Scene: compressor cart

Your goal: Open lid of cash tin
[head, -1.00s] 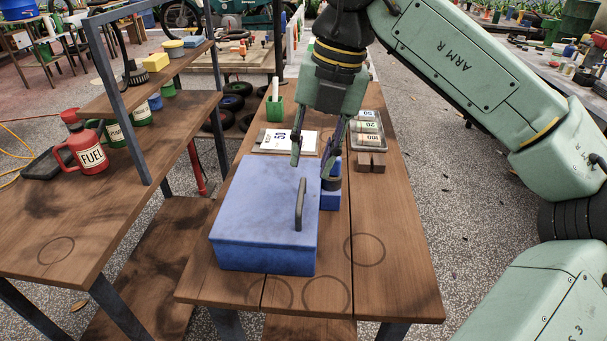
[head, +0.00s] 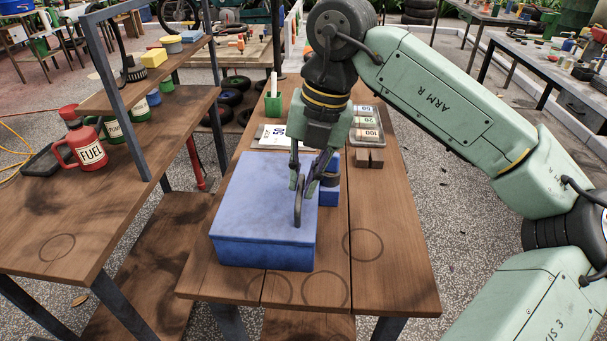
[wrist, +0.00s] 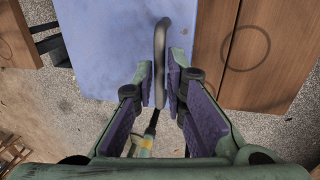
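The blue cash tin (head: 250,215) stands on the wooden table with its lid shut. A dark grey loop handle (head: 298,208) stands up from the right side of the lid. My gripper (head: 299,190) points down at the handle, with its fingers on either side of the handle's upper, far part. In the wrist view the handle (wrist: 161,45) runs down between the two purple-padded fingertips (wrist: 161,88) of my gripper. Small gaps seem to remain beside it, so the fingers look open around it. The tin's lid (wrist: 110,40) fills the upper left there.
Behind the tin are a small blue box (head: 329,185), a white paper (head: 272,137), a green cup (head: 273,104) and a tray of banknotes (head: 368,125). A shelf bench with a red fuel can (head: 88,152) stands left.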

